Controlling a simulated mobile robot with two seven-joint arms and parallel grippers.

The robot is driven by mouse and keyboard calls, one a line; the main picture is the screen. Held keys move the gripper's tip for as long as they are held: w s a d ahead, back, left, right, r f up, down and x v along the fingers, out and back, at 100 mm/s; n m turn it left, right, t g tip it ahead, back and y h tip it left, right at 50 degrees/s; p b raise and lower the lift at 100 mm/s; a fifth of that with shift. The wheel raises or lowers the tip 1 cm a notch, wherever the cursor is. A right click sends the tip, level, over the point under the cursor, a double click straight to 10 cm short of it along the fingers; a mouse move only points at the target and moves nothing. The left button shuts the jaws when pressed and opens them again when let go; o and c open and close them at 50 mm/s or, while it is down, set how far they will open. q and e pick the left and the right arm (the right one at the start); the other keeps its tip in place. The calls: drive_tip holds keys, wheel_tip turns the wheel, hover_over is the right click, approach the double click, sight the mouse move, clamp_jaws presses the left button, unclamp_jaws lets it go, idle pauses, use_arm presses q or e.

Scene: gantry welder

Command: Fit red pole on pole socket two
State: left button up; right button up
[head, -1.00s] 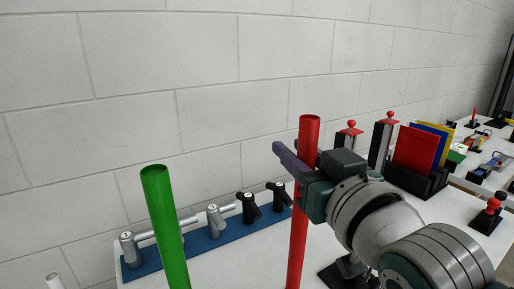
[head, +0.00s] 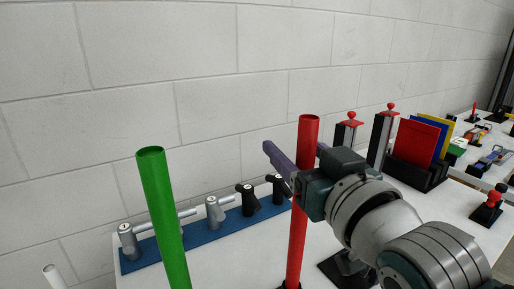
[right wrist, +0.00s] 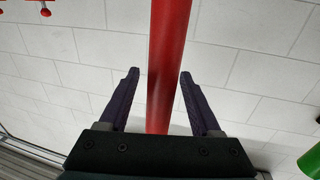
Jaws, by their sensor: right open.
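The red pole (head: 302,205) stands almost upright in the head view, its lower end at a dark base (head: 290,286) cut by the bottom edge. I cannot tell whether this base is pole socket two or how deep the pole sits. My right gripper (head: 294,150) is open around the upper part of the pole. In the right wrist view the red pole (right wrist: 168,60) runs between the two purple fingers, with a gap on each side. A green pole (head: 163,215) stands to the left; its lower end is out of view. My left gripper is not in view.
A blue strip with silver and black clamps (head: 200,240) lies along the wall. Right of the red pole are a black base (head: 345,270), red-topped posts (head: 384,140) and a rack with coloured plates (head: 418,142). A white tube (head: 53,277) shows at lower left.

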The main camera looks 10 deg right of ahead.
drive_tip(key=s, duration=0.3)
drive_tip(key=s+d, duration=0.1)
drive_tip(key=s, duration=0.5)
drive_tip(key=shift+s+d+b, duration=0.15)
drive_tip(key=shift+d+b, duration=0.05)
drive_tip(key=shift+b, duration=0.15)
drive_tip(key=s+d+f+g+h, duration=0.1)
drive_tip(key=s+d+f+g, duration=0.1)
drive_tip(key=s+f+g, duration=0.65)
drive_tip(key=s+d+f+g+h, duration=0.2)
drive_tip(key=s+f+g, duration=0.3)
drive_tip(key=s, duration=0.6)
wheel_tip(320, 180, up, 37)
drive_tip(key=p, duration=3.6)
drive_tip(key=shift+d+g, duration=0.2)
drive_tip(key=shift+g, duration=0.15)
drive_tip(key=shift+s+f, duration=0.1)
drive_tip(key=shift+f, duration=0.05)
